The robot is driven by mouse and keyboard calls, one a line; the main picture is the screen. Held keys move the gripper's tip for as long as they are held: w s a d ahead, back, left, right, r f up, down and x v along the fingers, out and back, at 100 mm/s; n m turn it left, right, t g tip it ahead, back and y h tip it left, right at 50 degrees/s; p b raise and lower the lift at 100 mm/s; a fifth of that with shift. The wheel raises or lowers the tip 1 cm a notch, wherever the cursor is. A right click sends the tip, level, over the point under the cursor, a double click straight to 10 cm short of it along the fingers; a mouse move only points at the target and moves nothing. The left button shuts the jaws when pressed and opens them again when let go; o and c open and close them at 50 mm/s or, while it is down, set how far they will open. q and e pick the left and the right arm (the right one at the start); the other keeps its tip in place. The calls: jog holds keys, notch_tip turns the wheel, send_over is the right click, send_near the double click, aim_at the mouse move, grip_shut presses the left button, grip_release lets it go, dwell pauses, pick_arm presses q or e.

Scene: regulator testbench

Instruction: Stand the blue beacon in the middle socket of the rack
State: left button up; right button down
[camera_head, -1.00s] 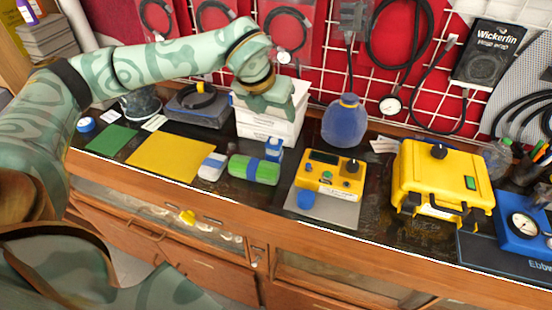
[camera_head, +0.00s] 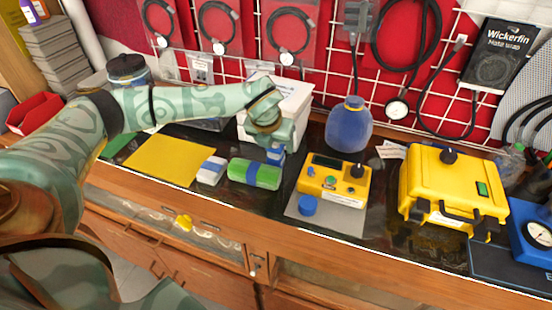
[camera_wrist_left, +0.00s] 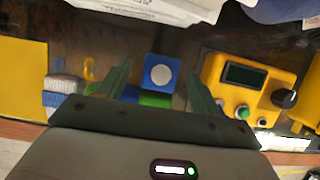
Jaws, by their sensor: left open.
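A small blue block (camera_head: 275,154) stands at the back right end of a green and blue block (camera_head: 254,173). It may be the blue beacon. In the left wrist view the blue block (camera_wrist_left: 162,72) shows a white round spot on top and lies between my two open fingers. My left gripper (camera_head: 271,143) is above it, pointing down; contact cannot be told. A low blue round piece (camera_head: 308,205) sits on a grey plate. I cannot make out a rack with sockets for certain. My right gripper is not in view.
A white box (camera_head: 290,97) stands behind my left gripper. To the right are a yellow instrument (camera_head: 330,184), a blue flask (camera_head: 348,125) and a yellow case (camera_head: 452,187). A blue and white block (camera_head: 211,170) and a flat yellow sheet (camera_head: 168,160) lie to the left.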

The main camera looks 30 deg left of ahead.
pick_arm(q)
jog(key=shift+x, duration=1.15)
jog(key=c, duration=1.2)
jog(key=shift+r, duration=0.2)
